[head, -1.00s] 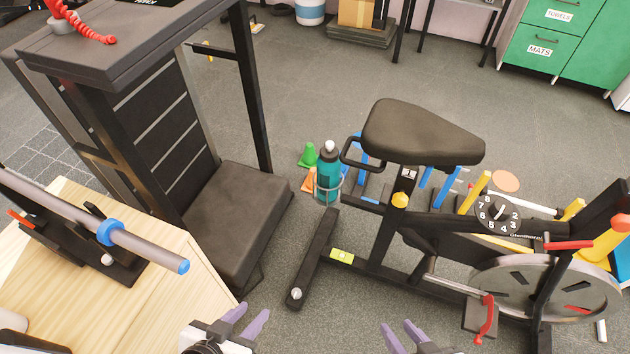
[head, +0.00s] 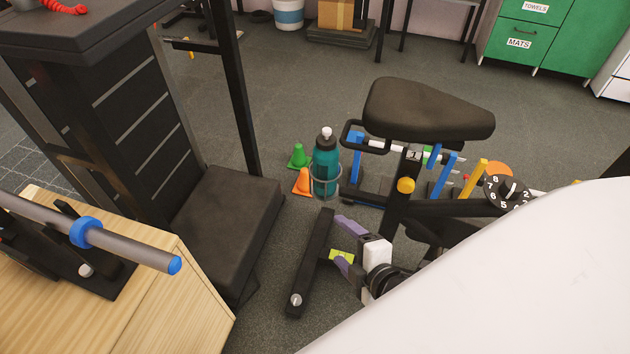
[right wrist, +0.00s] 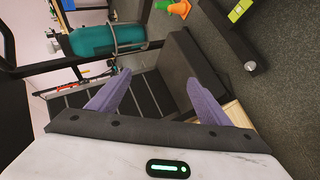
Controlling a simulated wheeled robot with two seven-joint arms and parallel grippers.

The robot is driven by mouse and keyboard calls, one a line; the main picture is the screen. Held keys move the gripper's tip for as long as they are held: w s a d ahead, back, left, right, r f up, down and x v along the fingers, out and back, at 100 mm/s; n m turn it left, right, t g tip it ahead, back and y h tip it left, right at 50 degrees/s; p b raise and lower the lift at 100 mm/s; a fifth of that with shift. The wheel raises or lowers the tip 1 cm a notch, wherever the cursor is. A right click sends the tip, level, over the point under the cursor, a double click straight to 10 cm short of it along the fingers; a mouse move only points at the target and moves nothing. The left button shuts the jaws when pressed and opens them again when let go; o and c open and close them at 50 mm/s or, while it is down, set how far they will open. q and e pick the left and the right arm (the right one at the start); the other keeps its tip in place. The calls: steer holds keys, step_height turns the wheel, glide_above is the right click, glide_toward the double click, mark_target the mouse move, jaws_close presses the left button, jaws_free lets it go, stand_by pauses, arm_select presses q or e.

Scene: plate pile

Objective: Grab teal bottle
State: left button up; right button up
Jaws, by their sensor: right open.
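The teal bottle (head: 326,168) has a dark upper part and a white cap. It stands upright in a wire ring holder (head: 327,186) on the exercise bike, in the head view centre. In the right wrist view the bottle (right wrist: 92,41) lies sideways in the picture at upper left, with the ring around it. My right gripper (head: 338,238) is open and empty, below and slightly right of the bottle, apart from it. Its purple fingers (right wrist: 158,78) are spread in the right wrist view. My left gripper is out of view.
The bike's black foot bar (head: 312,262) and padded seat (head: 425,108) are close by. Green (head: 298,157) and orange (head: 303,182) cones stand left of the bottle. A black padded bench (head: 225,225) and a wooden box (head: 150,310) stand further left. Bare floor lies beyond the cones.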

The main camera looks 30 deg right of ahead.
mark_target(329, 173)
steer(key=w+d+r+n+t+b, duration=0.1)
steer(key=w+d+n+t+b, duration=0.1)
steer(key=n, duration=0.5)
steer(key=w+d+r+n+t+b, duration=0.1)
steer(key=w+d+n+t+b, duration=0.1)
steer(key=w+n, duration=0.5)
steer(key=w+d+r+n+t+b, duration=0.1)
steer(key=w+d+n+t+b, duration=0.1)
steer(key=n, duration=0.5)
steer(key=shift+w+d+r+b, duration=0.15)
steer(key=shift+w+d+b, duration=0.1)
steer(key=shift+w+b, duration=0.45)
steer(key=shift+w+d+r+b, duration=0.1)
steer(key=shift+w+d+b, duration=0.15)
steer(key=shift+w+b, duration=0.45)
steer(key=shift+w+d, duration=0.2)
steer(key=shift+w, duration=0.8)
steer(key=shift+w+d, duration=0.25)
steer(key=shift+w, duration=0.75)
steer(key=shift+w+d, duration=0.2)
steer(key=shift+w, duration=0.8)
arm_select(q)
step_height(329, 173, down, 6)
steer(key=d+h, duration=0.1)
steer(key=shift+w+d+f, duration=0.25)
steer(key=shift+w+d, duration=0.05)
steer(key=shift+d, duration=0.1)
arm_select(e)
steer(key=c, duration=1.3)
